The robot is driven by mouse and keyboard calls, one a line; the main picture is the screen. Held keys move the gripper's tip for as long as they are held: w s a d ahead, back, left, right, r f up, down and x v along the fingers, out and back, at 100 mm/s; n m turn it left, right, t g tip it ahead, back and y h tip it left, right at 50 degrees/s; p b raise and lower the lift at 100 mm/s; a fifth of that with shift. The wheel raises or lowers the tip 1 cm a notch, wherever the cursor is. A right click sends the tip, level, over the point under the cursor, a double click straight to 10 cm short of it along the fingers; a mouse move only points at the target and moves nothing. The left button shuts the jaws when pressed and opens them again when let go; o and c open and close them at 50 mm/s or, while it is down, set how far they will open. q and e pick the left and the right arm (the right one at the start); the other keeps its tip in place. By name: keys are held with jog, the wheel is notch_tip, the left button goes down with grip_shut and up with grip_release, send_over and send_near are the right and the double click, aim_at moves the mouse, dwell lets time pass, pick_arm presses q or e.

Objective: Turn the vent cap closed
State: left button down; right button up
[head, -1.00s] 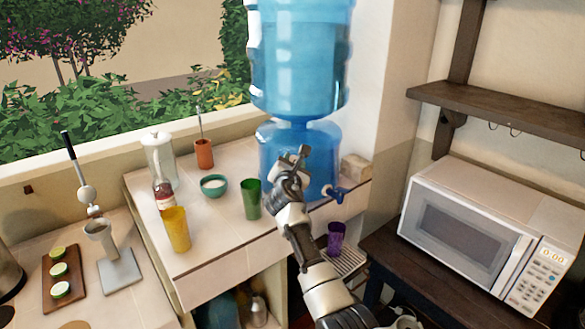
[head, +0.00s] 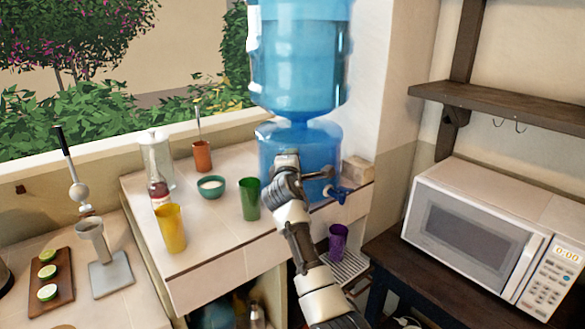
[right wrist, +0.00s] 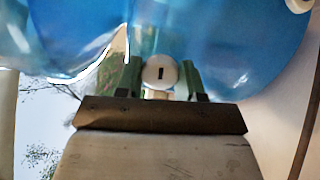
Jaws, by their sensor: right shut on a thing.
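The vent cap (right wrist: 160,70) is a small white round cap with a short dark upright mark, on the blue water bottle (right wrist: 230,45) in the right wrist view. My right gripper (right wrist: 158,84) has one green-grey finger on each side of the cap and is shut on it. In the head view, my right gripper (head: 318,174) is at the front of the lower blue bottle (head: 300,136), just above the blue tap (head: 339,194). The cap is hidden there. My left gripper is not in view.
A green cup (head: 250,198), a teal bowl (head: 211,187) and a yellow cup (head: 170,229) stand on the counter left of my arm. A purple cup (head: 338,240) stands below the tap. A microwave (head: 480,230) is at right.

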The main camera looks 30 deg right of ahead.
jog(key=shift+f+m+b, duration=0.15)
jog(key=shift+m+b, duration=0.3)
jog(key=shift+m, duration=0.45)
jog(key=o, duration=0.9)
jog(key=shift+o, duration=0.2)
jog(key=b+v, duration=0.2)
jog(key=v, duration=0.8)
jog(key=shift+s+a, duration=0.25)
jog(key=shift+a, duration=0.1)
